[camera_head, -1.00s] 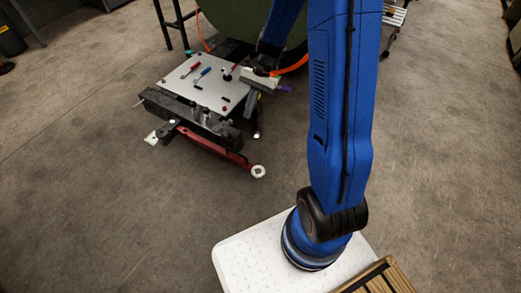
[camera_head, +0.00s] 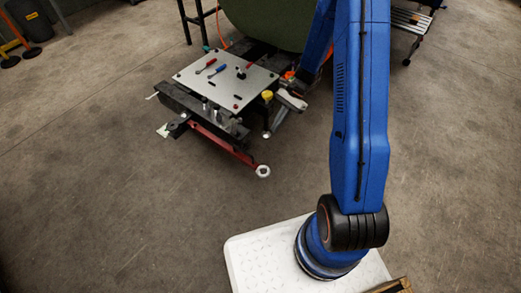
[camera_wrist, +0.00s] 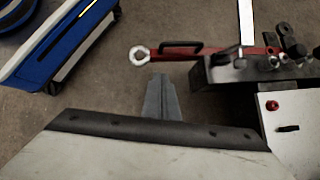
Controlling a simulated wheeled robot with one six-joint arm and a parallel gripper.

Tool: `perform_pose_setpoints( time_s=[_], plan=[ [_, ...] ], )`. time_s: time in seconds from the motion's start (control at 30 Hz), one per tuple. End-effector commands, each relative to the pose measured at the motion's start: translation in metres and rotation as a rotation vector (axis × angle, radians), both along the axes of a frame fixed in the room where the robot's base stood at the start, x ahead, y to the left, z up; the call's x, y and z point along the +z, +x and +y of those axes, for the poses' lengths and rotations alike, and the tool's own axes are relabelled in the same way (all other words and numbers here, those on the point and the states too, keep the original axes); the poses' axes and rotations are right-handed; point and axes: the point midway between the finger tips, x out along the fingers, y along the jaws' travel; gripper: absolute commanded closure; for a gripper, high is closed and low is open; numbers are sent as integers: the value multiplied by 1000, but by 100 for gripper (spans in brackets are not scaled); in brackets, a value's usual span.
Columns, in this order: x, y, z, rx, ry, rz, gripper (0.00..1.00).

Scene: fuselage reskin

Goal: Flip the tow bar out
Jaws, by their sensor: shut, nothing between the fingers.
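The tow bar (camera_head: 225,146) is a red bar with a pale ring at its end, low along the near side of a wheeled cart. Its ring end sticks out past the cart's corner. In the wrist view the tow bar (camera_wrist: 215,54) runs across the upper middle, its ring at the left and a black handle along it. My gripper (camera_head: 278,121) is beside the cart's right corner, apart from the tow bar. In the wrist view my gripper's grey fingers (camera_wrist: 161,97) are together and empty, just below the ring end.
The cart's light top plate (camera_head: 222,78) carries red and blue tools and small knobs. A yellow knob (camera_head: 267,96) is at its right corner. A large green rounded body (camera_head: 268,22) stands behind. The floor left of and in front of the cart is clear.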

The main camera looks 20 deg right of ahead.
Motion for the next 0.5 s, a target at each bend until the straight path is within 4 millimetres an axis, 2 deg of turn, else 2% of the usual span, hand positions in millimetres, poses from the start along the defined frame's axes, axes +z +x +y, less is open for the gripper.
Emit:
perform_pose_setpoints(
  time_s=[0.27, 0.5],
  plan=[
    [-3, -1, 2, 1, 0, 0, 100],
    [-27, -10, 20, 2, 1, 3, 100]
  ],
)
